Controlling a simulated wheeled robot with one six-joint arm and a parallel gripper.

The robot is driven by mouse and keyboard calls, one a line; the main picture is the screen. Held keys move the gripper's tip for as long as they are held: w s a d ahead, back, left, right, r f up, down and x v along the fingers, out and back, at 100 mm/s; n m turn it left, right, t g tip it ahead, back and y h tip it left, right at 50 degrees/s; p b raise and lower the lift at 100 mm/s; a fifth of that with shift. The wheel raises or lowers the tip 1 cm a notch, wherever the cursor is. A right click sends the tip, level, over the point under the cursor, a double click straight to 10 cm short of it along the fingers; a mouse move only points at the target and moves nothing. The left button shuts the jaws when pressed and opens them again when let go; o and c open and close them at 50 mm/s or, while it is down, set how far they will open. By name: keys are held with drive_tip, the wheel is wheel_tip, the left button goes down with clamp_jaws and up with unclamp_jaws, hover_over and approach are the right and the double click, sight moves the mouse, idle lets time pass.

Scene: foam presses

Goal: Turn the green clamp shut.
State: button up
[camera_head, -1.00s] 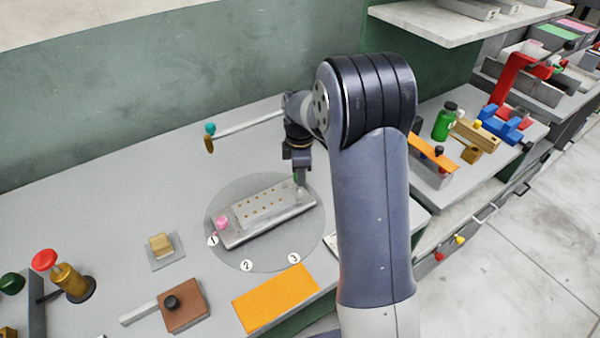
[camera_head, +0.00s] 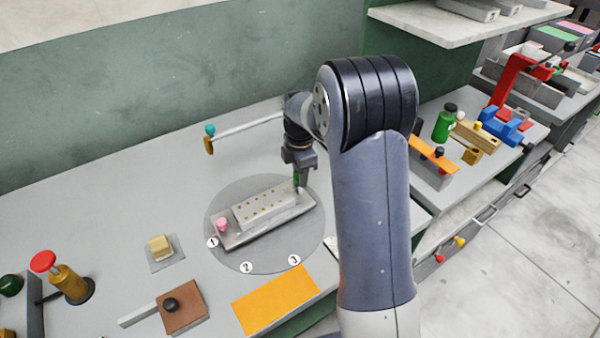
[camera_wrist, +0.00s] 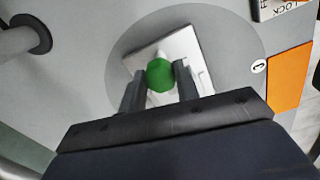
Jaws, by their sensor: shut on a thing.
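The green clamp (camera_wrist: 161,75) shows in the wrist view as a round green knob between my two fingers. In the head view only a sliver of the green clamp (camera_head: 296,180) shows beside my fingers. My gripper (camera_head: 300,185) points down at the right end of the grey press plate (camera_head: 262,219), and its fingers are shut on the knob; it also shows in the wrist view (camera_wrist: 158,88). A pink clamp (camera_head: 222,224) stands at the plate's left end. The plate lies on a round grey disc (camera_head: 285,255) marked 1, 2 and 3.
An orange pad (camera_head: 275,299) and a brown block with a black knob (camera_head: 183,306) lie in front of the disc. A bar with a teal knob (camera_head: 210,130) stands behind. A red-topped brass post (camera_head: 66,280) stands at left. The bench's back left is clear.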

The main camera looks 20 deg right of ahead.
drive_tip(key=o, duration=1)
wheel_tip(320, 180, up, 11)
drive_tip(key=shift+f+b, duration=0.1)
drive_tip(key=shift+b, duration=0.4)
drive_tip(key=shift+f, duration=0.1)
wheel_tip(320, 180, down, 11)
drive_tip(key=shift+r+p, duration=0.1)
drive_tip(key=shift+p, duration=0.45)
drive_tip(key=shift+r, duration=0.1)
